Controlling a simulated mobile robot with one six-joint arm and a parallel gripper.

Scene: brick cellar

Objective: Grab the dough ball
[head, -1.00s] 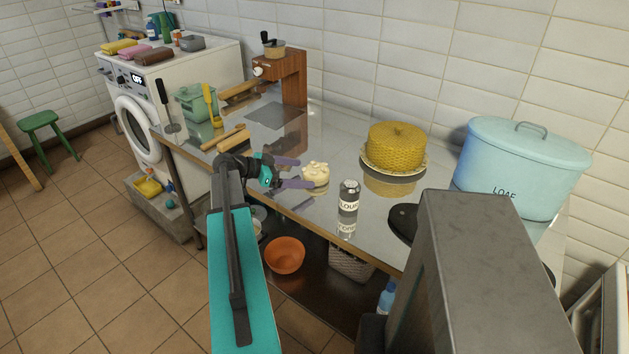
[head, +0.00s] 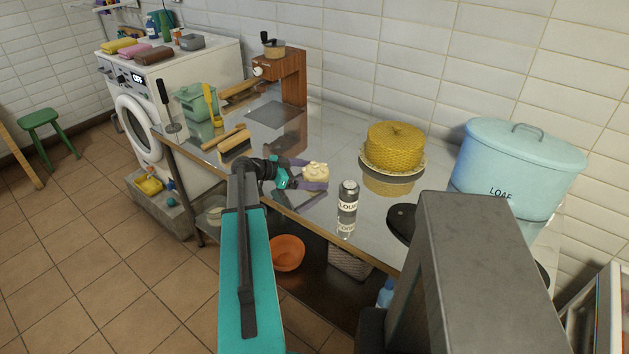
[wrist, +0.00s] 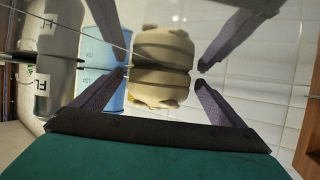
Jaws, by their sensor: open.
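The dough ball (head: 317,170) is a pale cream lump with a creased top, resting on the shiny metal worktop near its front edge. My gripper (head: 309,174) is open, with purple fingers reaching in from the left, one on the far side of the dough ball and one on the near side. In the wrist view the dough ball (wrist: 162,48) sits between the fingertips (wrist: 163,70), with its reflection below it. A small gap shows at the right finger; whether the left finger touches is hard to tell.
A flour shaker (head: 348,194) stands just right of the dough ball. Farther right are a yellow woven dome (head: 395,146) on a plate and a blue loaf bin (head: 515,165). A wooden grinder (head: 292,82) stands behind. A brush (head: 234,146) and utensils lie to the left.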

